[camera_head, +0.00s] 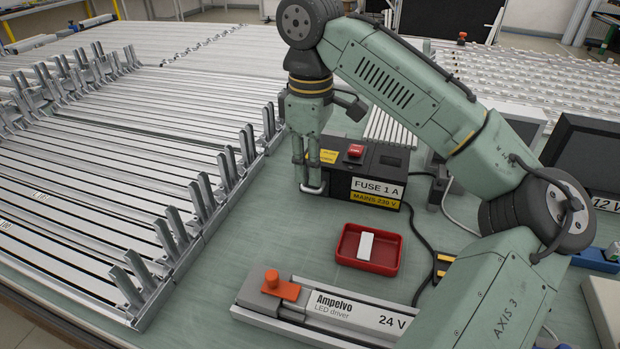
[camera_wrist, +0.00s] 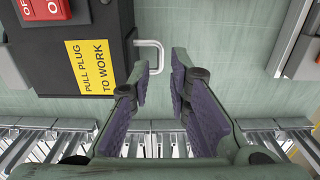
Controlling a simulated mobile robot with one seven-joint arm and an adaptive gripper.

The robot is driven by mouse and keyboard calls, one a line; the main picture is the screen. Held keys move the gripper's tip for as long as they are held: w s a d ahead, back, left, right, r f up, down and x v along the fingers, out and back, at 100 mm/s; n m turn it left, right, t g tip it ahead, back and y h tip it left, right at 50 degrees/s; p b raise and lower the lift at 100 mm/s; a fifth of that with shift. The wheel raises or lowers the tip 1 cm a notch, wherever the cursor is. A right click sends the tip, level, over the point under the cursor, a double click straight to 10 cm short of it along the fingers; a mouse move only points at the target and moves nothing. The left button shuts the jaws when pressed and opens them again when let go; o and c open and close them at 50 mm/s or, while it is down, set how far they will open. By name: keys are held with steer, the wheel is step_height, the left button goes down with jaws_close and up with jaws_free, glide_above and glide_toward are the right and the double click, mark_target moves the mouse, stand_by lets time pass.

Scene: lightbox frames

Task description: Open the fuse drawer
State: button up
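The black fuse box (camera_head: 340,186), labelled "FUSE 1 A" and "MAINS 230 V", stands on the green bench. A pale U-shaped handle (camera_head: 313,189) sticks out from its left end; it also shows in the wrist view (camera_wrist: 152,43). No gap at the handle's end is visible, so the drawer looks closed. My gripper (camera_head: 309,182) points down at the handle. In the wrist view my gripper (camera_wrist: 162,65) is open, with the handle's outer bar between the fingertips. The left fingertip partly hides the handle. I cannot tell whether either finger touches it.
A red switch (camera_head: 355,150) sits on the box top. A red tray (camera_head: 346,244) holding a white bar (camera_head: 366,245) and the LED driver (camera_head: 332,310) lie in front. Slatted metal racks (camera_head: 110,160) stand close on the left. A black cable (camera_head: 424,235) runs right of the tray.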

steer(key=shift+f, duration=1.6)
jaws_close()
steer(key=shift+r, duration=0.1)
